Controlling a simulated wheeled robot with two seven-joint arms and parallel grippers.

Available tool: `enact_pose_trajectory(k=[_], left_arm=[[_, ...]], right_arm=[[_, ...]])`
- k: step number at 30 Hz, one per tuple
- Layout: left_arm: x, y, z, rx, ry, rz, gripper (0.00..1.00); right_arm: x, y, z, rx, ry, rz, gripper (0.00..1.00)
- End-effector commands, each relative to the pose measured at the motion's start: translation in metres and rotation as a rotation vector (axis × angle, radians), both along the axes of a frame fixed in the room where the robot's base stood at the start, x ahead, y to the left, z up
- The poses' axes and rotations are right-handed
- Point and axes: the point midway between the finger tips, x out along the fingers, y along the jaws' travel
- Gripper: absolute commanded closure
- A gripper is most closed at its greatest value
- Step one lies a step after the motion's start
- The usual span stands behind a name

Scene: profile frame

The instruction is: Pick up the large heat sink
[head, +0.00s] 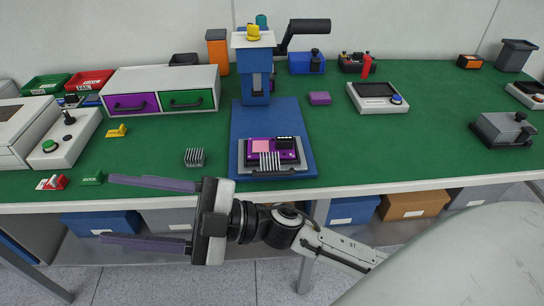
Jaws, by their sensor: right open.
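A small grey finned heat sink (194,157) stands on the green table mat, left of the blue press. A second, pale finned piece (270,161) sits on a purple board in the fixture at the foot of the press. I cannot tell which is the large one by name. My right gripper (108,210) is open and empty, its two long purple-grey fingers pointing left, in front of the table's front edge. It is nearer to me than the grey heat sink, with a gap between them. My left gripper is not in view.
The blue press (254,90) stands mid-table. A drawer unit (160,90) with purple and green fronts is at the back left. The green mat right of the press has free room.

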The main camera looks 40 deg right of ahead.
Motion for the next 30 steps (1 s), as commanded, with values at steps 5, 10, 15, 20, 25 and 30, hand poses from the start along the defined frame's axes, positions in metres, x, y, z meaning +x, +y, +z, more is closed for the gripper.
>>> enact_pose_trajectory(k=[5, 10, 15, 20, 25, 30], left_arm=[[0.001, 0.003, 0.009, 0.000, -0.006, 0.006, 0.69], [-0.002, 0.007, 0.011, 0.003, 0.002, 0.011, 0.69], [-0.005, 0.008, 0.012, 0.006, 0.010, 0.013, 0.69], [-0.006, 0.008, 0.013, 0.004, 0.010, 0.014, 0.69], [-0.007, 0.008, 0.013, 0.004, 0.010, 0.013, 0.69], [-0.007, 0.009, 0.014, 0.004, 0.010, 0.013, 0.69]], right_arm=[[-0.064, 0.028, -0.012, -0.565, -0.351, 0.482, 0.44], [-0.032, -0.066, -0.072, -1.318, -0.327, 0.623, 0.44], [0.023, -0.196, -0.054, -1.883, -0.081, 0.428, 0.44], [0.040, -0.261, -0.024, -2.094, 0.093, 0.249, 0.44], [0.046, -0.279, -0.033, -2.138, 0.147, 0.204, 0.44], [0.052, -0.282, -0.056, -2.135, 0.142, 0.206, 0.44]])
